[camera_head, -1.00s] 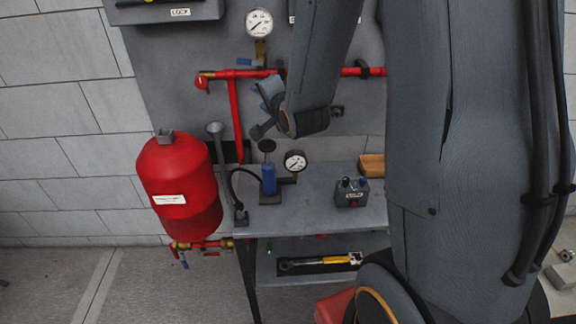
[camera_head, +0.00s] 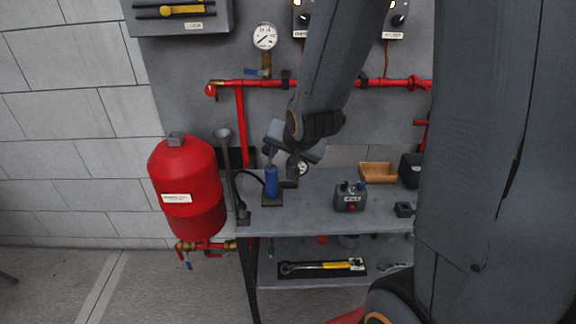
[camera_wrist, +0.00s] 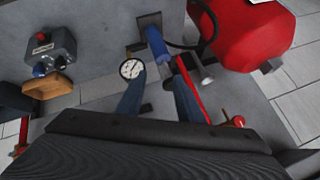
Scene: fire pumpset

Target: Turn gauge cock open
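The wall gauge (camera_head: 264,36) is a white dial with a brass stem (camera_head: 266,60) above the red pipe. The gauge cock's small blue handle (camera_head: 256,71) lies roughly level, pointing left from the stem. My gripper (camera_head: 282,158) is below the pipe and the cock, in front of the bench gauge, apart from the handle. In the wrist view my gripper (camera_wrist: 158,90) shows two dark blue fingers spread apart with nothing held between them. I cannot make out the cock in the wrist view.
A red pipe (camera_head: 340,83) runs across the panel. A blue hand pump (camera_head: 271,181) and a grey box (camera_head: 350,197) stand on the bench (camera_head: 310,215). A red tank (camera_head: 186,180) hangs at left. A small bench gauge (camera_wrist: 132,68) shows beyond the fingers.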

